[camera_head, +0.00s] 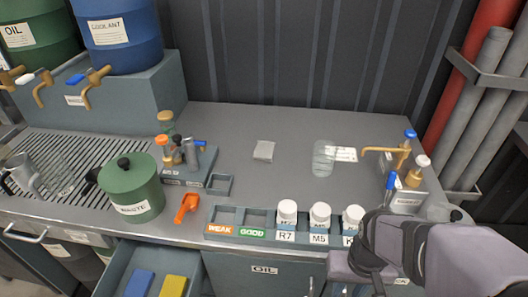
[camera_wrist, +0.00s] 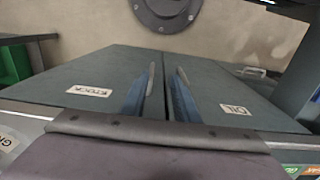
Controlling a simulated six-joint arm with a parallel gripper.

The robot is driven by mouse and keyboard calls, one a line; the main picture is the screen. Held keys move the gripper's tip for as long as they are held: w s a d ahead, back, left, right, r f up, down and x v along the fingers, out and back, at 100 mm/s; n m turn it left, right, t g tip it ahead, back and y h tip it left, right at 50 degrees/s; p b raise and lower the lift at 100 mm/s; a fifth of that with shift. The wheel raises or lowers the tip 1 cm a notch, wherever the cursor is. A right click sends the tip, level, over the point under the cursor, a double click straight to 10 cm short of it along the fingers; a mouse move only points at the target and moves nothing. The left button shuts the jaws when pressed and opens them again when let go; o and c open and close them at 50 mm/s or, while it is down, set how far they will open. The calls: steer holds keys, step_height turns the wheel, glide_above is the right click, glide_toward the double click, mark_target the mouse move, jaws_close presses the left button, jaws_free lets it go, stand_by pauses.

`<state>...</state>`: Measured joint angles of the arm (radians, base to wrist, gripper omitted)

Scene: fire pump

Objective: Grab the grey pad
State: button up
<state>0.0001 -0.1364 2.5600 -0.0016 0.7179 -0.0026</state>
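The grey pad (camera_head: 264,150) is a small, light grey square lying flat on the middle of the counter in the head view, with clear counter around it. My gripper (camera_wrist: 166,72) shows in the wrist view as two blue fingers with a gap between them and nothing in the gap. It hangs in front of the cabinet doors, well away from the pad. In the head view my arm comes in at the lower right, and the gripper is mostly hidden there. The pad is not in the wrist view.
A rack (camera_head: 226,218) holds white-capped bottles at the counter's front edge. A green waste pot (camera_head: 131,190) and an orange object (camera_head: 187,206) stand left. A clear cup (camera_head: 324,158) and brass taps (camera_head: 388,150) are right of the pad. A drawer (camera_head: 120,262) is open below.

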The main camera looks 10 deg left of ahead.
steer(key=o, duration=1)
steer(key=shift+r, duration=0.1)
